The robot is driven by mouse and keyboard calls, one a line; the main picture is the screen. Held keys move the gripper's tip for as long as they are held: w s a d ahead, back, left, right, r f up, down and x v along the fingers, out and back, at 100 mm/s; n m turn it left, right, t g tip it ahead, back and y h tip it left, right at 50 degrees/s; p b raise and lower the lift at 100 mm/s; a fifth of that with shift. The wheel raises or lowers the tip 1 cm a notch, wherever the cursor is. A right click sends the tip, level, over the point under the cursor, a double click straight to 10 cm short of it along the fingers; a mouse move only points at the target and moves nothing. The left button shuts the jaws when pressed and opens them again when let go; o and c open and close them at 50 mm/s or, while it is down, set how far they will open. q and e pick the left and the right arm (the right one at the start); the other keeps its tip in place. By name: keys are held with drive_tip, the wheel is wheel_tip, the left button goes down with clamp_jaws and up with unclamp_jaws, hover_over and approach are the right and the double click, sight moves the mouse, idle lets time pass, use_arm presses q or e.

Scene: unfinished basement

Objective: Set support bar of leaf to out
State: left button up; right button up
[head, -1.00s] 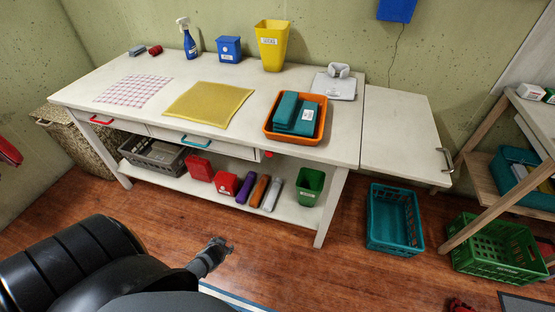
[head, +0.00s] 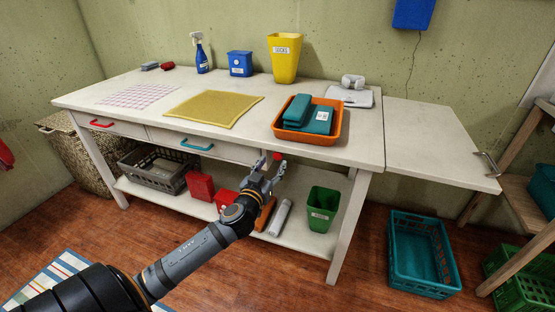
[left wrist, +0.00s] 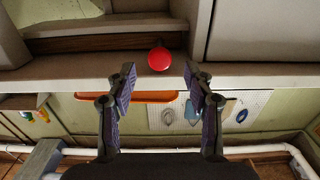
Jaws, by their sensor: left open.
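The leaf (head: 440,142) is a pale panel at the table's right end, raised and roughly level with the top. A small red knob (head: 277,156) shows under the table's front edge, right of the drawers. I take it for the end of the support bar; the bar itself is hidden. My left gripper (head: 268,174) is open and empty, just below and in front of the knob. In the left wrist view the knob (left wrist: 160,59) appears centred just beyond the gap between the open fingers (left wrist: 160,82), apparently untouched. My right gripper is not in view.
The table (head: 345,150) carries an orange tray (head: 330,138) near its edge. On the lower shelf are a green bin (head: 321,210) and red containers (head: 200,186). A teal crate (head: 420,285) stands on the floor below the leaf. A wooden rack (head: 490,205) is at the right.

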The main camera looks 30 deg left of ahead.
sight(277, 157)
use_arm(q)
drive_tip(key=x, duration=0.5)
drive_tip(key=shift+w, duration=0.3)
drive_tip(key=shift+c, duration=0.5)
clamp_jaws()
